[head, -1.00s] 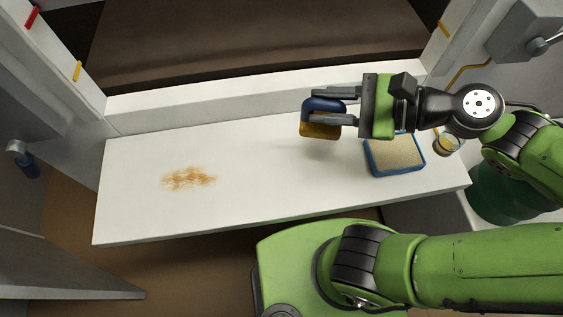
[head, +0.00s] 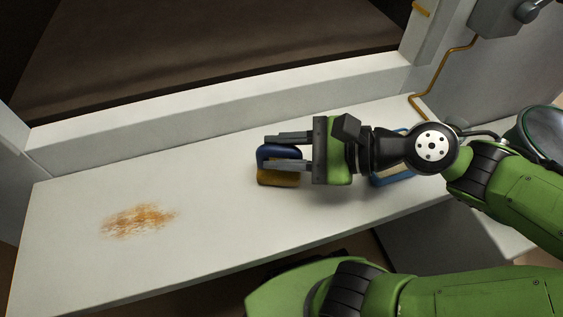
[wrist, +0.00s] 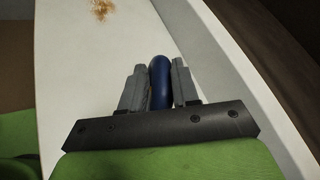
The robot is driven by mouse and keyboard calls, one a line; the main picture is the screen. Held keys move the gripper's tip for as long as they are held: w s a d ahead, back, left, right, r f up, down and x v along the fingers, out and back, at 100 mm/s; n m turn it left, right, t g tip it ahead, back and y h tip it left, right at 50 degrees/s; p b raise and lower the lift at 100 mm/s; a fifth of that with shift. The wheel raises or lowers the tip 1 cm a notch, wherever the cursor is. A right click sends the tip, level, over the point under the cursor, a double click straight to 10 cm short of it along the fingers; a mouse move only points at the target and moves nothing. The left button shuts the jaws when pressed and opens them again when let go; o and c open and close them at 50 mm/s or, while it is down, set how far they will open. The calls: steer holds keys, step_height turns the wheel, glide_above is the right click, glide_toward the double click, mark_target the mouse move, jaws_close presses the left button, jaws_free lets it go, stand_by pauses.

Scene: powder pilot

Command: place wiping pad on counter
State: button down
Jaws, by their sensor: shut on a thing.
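The wiping pad (head: 277,177) has a dark blue handle and a yellow-brown pad below it. My gripper (head: 281,152) is shut on its blue handle, with one grey finger on each side. In the wrist view the blue handle (wrist: 160,84) shows between the two fingers (wrist: 160,88). The pad is at or just above the white counter (head: 220,205); I cannot tell whether it touches. The pad's underside is hidden.
An orange-brown stain (head: 138,220) lies on the counter to the left of the pad. A blue-rimmed tray (head: 391,179) is mostly hidden behind my wrist. A raised ledge (head: 230,96) runs along the back. The counter between stain and pad is clear.

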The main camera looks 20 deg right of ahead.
steer(key=shift+f, duration=0.2)
steer(key=c, duration=0.8)
jaws_free()
steer(key=p+v, duration=0.6)
steer(key=v, duration=0.6)
steer(key=shift+p, duration=0.35)
